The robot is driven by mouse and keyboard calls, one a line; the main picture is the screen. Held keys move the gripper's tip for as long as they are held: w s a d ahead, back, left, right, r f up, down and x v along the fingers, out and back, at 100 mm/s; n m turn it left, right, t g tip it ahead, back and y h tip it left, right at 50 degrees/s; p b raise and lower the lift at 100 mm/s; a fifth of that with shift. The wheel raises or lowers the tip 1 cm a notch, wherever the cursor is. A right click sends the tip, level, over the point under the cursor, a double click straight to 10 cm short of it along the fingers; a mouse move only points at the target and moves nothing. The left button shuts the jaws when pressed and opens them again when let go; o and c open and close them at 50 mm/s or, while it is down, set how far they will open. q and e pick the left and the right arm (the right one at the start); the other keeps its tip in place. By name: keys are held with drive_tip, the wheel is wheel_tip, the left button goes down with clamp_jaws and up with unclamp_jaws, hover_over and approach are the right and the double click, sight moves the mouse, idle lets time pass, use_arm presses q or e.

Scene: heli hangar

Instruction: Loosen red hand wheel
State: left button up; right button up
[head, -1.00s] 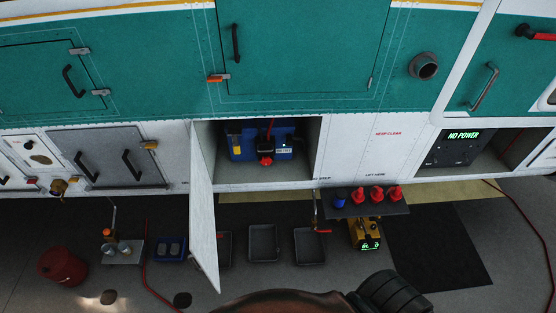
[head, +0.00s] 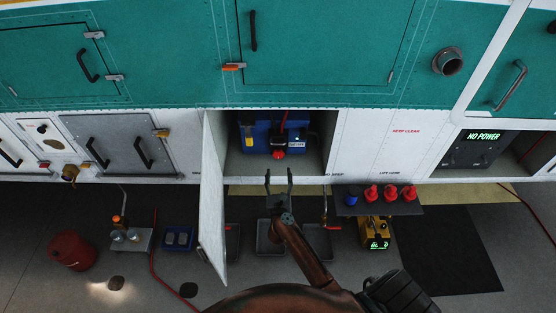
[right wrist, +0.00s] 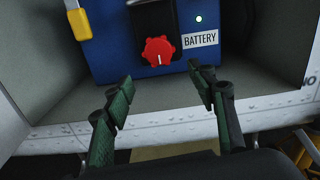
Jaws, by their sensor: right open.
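The red hand wheel (head: 278,154) sits on the front of a blue battery box (head: 262,137) inside an open compartment. In the right wrist view the red hand wheel (right wrist: 158,51) shows a white mark, on a black mount beside the BATTERY label (right wrist: 200,39). My right gripper (head: 278,172) is open and empty, below and in front of the wheel, not touching it. In the right wrist view the two fingers of the right gripper (right wrist: 163,82) stand apart, with the wheel seen beyond and between them. My left gripper is not in view.
The open white compartment door (head: 213,200) hangs left of my right arm. A shelf (head: 378,210) with red and blue caps is to the right, above a yellow device (head: 375,232). Trays (head: 318,242) lie on the floor below. A red bucket (head: 72,250) stands at left.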

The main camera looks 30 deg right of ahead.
sight(278, 156)
drive_tip(key=shift+m, duration=0.6)
drive_tip(key=x, duration=0.5)
drive_tip(key=r+x, duration=0.1)
drive_tip(key=x, duration=0.2)
drive_tip(key=shift+r, duration=0.1)
drive_tip(key=shift+c, duration=0.2)
drive_tip(key=c, duration=1.2)
